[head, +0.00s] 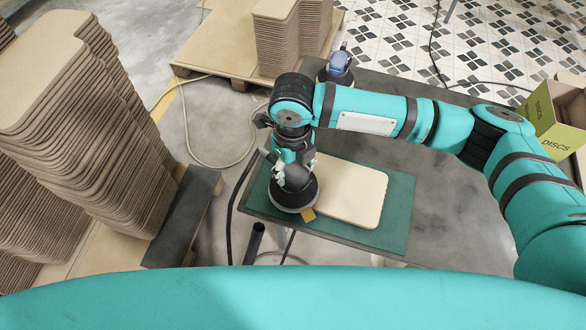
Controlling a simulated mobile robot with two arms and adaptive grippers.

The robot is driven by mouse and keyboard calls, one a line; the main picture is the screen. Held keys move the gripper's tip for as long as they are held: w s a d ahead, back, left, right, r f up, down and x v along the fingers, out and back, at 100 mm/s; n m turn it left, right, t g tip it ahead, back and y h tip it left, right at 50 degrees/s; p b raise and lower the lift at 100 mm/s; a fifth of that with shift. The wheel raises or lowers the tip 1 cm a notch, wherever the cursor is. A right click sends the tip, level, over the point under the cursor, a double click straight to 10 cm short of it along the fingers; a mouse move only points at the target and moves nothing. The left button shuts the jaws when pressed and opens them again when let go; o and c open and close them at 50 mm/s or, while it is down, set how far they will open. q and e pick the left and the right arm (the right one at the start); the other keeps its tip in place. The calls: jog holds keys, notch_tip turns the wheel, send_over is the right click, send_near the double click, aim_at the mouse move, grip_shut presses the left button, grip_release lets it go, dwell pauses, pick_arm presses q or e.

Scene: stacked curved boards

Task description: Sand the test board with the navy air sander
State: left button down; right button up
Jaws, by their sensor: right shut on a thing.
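The test board, a tan board with rounded corners (350,194), lies flat on a green mat (398,212) on the grey table. My right gripper (290,168) is shut on a dark grey sander (298,196) with a round black pad. This sander is upright at the board's left side and covers part of its left edge; whether the pad touches the board I cannot tell. A navy-blue sander (340,64) stands at the back of the table, beyond my right arm and apart from the gripper. My left gripper is not in view.
Tall stacks of curved boards (75,120) fill the left, and another stack (290,40) stands on a pallet behind. A yellow-green DISCS box (556,115) sits at the right. A dark hose hangs left of the mat. A small orange-yellow piece (308,214) lies beside the pad.

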jog(key=shift+r+p, duration=1.55)
jog(key=shift+r, duration=0.4)
jog(key=shift+f+b, duration=1.3)
jog(key=shift+f, duration=1.1)
jog(key=shift+o, duration=1.3)
grip_shut()
jog(key=shift+o, duration=0.3)
grip_release()
jog(key=shift+c, duration=1)
jog(key=shift+r, duration=0.15)
